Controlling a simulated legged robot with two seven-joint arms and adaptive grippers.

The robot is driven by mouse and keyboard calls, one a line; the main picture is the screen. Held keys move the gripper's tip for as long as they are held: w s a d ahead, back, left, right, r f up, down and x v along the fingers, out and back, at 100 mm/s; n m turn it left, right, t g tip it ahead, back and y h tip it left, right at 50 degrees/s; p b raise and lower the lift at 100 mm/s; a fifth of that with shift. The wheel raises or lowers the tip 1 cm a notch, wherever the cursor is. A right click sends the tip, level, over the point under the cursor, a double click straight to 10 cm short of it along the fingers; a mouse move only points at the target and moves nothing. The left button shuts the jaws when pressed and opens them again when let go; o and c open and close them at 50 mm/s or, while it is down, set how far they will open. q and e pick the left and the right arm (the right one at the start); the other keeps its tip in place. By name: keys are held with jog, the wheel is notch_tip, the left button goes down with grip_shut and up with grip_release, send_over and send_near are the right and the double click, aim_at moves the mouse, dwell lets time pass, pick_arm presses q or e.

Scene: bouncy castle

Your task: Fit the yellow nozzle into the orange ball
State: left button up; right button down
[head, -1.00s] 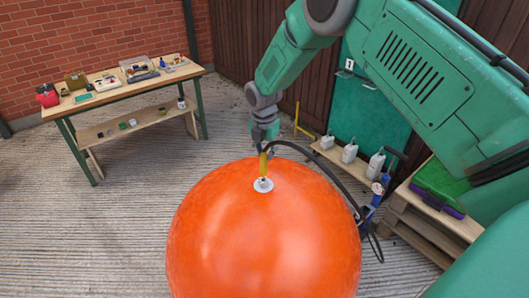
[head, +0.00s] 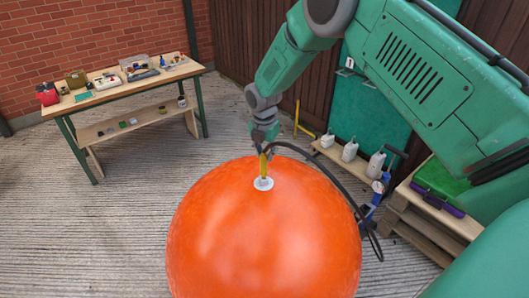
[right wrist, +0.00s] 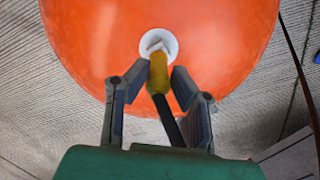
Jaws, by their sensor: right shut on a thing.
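The big orange ball (head: 262,235) rests on the ground in front of me, with a round white valve (head: 263,184) on its top. My right gripper (head: 263,148) is just above the valve, shut on the yellow nozzle (head: 263,166), which points down at it. In the right wrist view the nozzle (right wrist: 158,75) stands between the fingers of the gripper (right wrist: 155,80). Its front end meets or overlaps the white valve (right wrist: 158,44); I cannot tell how deep it sits. A black hose runs from the nozzle's rear. My left gripper is not in view.
The black hose (head: 335,180) arcs right to a blue pump (head: 378,188). White bottles (head: 349,151) stand on a low shelf behind. A pallet (head: 432,222) is at the right. A workbench (head: 150,84) with small items stands at the back left. The floor left of the ball is clear.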

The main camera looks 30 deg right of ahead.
jog(key=shift+f+b, duration=0.5)
jog(key=shift+f, duration=0.55)
jog(key=c, duration=1.3)
grip_release()
jog(key=shift+r, duration=0.4)
jog(key=r, duration=1.1)
jog(key=shift+s+a+r, duration=0.1)
jog(key=shift+s+a, duration=0.2)
jog(key=shift+a, duration=0.1)
